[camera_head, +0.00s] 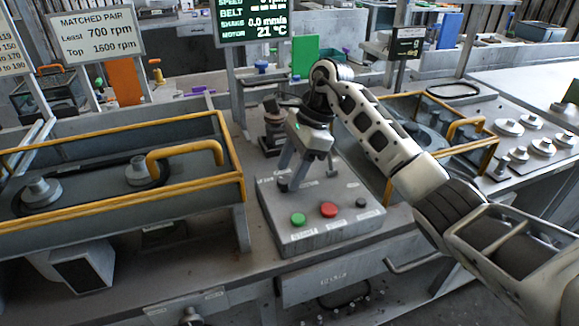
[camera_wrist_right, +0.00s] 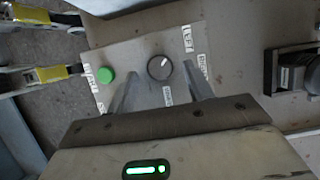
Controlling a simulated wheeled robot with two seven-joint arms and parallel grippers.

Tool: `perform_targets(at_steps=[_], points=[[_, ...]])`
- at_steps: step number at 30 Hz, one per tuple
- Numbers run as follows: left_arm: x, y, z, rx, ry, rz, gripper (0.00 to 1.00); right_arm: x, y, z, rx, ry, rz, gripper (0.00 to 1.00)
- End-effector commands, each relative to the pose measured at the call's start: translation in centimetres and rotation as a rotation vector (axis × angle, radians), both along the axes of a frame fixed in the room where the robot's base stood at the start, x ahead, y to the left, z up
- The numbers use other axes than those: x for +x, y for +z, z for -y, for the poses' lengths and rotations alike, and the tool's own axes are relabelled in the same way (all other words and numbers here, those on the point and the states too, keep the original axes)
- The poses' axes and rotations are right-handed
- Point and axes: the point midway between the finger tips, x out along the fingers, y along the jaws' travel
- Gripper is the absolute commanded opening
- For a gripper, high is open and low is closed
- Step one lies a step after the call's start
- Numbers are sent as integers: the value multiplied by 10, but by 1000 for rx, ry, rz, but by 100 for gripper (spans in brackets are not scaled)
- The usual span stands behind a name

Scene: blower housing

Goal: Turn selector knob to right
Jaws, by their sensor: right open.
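The selector knob (camera_wrist_right: 160,67) is round and dark with a white pointer mark. In the right wrist view it lies between my right gripper's two fingers, and its mark points to the upper right. It sits on a grey control box (camera_head: 325,235), with small labels around it. In the head view the knob is a dark spot at the fingertips, largely hidden. My right gripper (camera_head: 290,184) is open, reaching down over the box's left back part. Whether the fingers touch the knob cannot be told. My left gripper is not in view.
A green button (camera_head: 298,218), a red button (camera_head: 328,209) and a small black knob (camera_head: 361,202) line the box's front. A small toggle (camera_head: 333,172) stands behind them. Yellow-railed bays (camera_head: 240,155) flank the box. A lit display (camera_head: 245,20) hangs above.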

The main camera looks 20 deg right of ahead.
Motion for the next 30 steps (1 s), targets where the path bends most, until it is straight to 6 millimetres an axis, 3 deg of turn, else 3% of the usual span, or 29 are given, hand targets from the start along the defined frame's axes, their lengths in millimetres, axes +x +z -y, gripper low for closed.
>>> perform_targets(at_steps=[12, 17, 18, 30], points=[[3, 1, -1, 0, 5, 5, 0, 0, -9, -4, 0, 1, 1, 52], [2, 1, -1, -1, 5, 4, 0, 0, -9, -4, 0, 1, 1, 10], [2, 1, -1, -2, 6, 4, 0, 0, -9, -4, 0, 1, 1, 7], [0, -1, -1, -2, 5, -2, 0, -1, -9, -3, -1, -64, 1, 7]])
